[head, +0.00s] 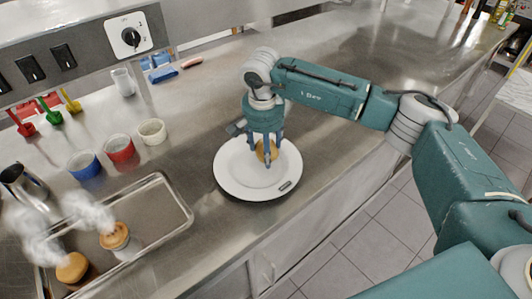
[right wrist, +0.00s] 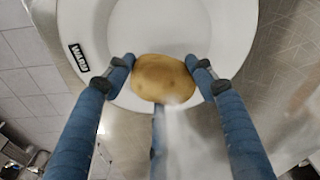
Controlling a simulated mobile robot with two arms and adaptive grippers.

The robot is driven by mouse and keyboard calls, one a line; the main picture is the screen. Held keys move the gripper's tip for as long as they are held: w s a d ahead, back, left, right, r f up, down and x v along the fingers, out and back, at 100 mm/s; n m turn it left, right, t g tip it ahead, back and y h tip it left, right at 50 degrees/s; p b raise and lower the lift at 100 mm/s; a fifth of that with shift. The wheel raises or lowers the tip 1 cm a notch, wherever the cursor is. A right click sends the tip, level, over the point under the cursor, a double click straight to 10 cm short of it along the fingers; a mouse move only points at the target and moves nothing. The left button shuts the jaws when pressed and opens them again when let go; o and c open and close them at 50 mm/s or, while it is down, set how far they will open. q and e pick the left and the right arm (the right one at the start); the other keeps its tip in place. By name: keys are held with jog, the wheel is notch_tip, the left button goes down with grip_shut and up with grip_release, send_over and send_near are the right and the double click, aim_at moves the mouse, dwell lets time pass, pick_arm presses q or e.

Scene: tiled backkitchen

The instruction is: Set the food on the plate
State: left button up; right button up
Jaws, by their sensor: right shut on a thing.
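My right gripper (head: 267,157) is over the white plate (head: 243,190) on the steel counter. Its fingers are shut on a round golden-brown piece of food (head: 261,152). In the right wrist view the food (right wrist: 163,78) sits between the blue fingertips of the gripper (right wrist: 163,75), with the plate (right wrist: 150,30) behind it. I cannot tell whether the food touches the plate. Two more brown food pieces, one nearer the front (head: 71,267) and one farther back (head: 115,235), are at the metal tray (head: 165,200), with white steam. My left gripper is out of view.
A blue cup (head: 85,166), a red cup (head: 120,150) and a cream cup (head: 152,131) stand behind the tray. A metal jug (head: 22,184) stands at the far left. A small dark label (head: 286,186) is on the plate rim. The counter right of my arm is clear.

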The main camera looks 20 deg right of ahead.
notch_tip(320, 180, down, 2)
jog(key=shift+f+p, duration=0.25)
jog(key=shift+p, duration=0.1)
jog(key=shift+f, duration=0.3)
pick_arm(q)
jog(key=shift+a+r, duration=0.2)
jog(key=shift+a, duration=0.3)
pick_arm(e)
jog(key=o, duration=1.3)
jog(key=shift+c, duration=0.2)
jog(key=shift+r, duration=0.3)
jog(key=r+b, duration=0.1)
jog(key=r, duration=0.2)
jog(key=r+b, duration=0.1)
jog(key=r, duration=0.3)
jog(key=s+a+r+b, duration=0.1)
jog(key=r+b, duration=0.1)
jog(key=r, duration=0.1)
jog(key=shift+s+r, duration=0.1)
jog(key=shift+r, duration=0.1)
jog(key=shift+s+r, duration=0.1)
jog(key=shift+r, duration=0.5)
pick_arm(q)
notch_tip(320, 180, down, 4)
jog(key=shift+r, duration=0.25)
